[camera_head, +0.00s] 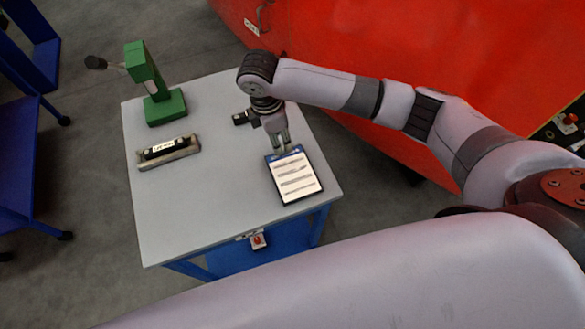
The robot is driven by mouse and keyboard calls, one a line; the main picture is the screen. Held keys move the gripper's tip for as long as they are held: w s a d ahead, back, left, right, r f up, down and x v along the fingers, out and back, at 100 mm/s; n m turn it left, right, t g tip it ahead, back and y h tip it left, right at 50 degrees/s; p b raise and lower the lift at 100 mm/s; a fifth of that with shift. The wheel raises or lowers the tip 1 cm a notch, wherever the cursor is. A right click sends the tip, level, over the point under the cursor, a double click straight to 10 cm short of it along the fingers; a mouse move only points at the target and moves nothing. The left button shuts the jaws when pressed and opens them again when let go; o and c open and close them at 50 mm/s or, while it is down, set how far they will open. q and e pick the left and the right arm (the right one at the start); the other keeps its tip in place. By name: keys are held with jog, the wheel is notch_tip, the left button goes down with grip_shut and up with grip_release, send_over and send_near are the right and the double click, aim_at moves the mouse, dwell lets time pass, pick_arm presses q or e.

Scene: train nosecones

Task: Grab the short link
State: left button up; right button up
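My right gripper (281,148) points down over the right part of the grey table, just above the top edge of a tablet-like panel (296,182). Its two fingers look a little apart, with nothing visible between them. A dark bar with a white label (163,148) lies in a beige holder (182,156) on the table's left side, well apart from my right gripper. I cannot tell for sure whether this bar is the short link. My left gripper is not in view.
A green press (165,106) with a black-knobbed lever stands at the table's back left. A small black object (240,119) lies beside my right wrist. The table (220,215) is clear in the middle and front. A large red body (420,50) rises behind it.

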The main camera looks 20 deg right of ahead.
aim_at(283, 148)
jog(key=f+p, duration=0.1)
jog(key=f, duration=0.1)
jog(key=d+f+p, duration=0.1)
jog(key=f, duration=0.1)
jog(key=shift+w+d+f, duration=0.1)
jog(key=shift+w+f, duration=0.1)
jog(key=shift+f, duration=0.6)
grip_shut()
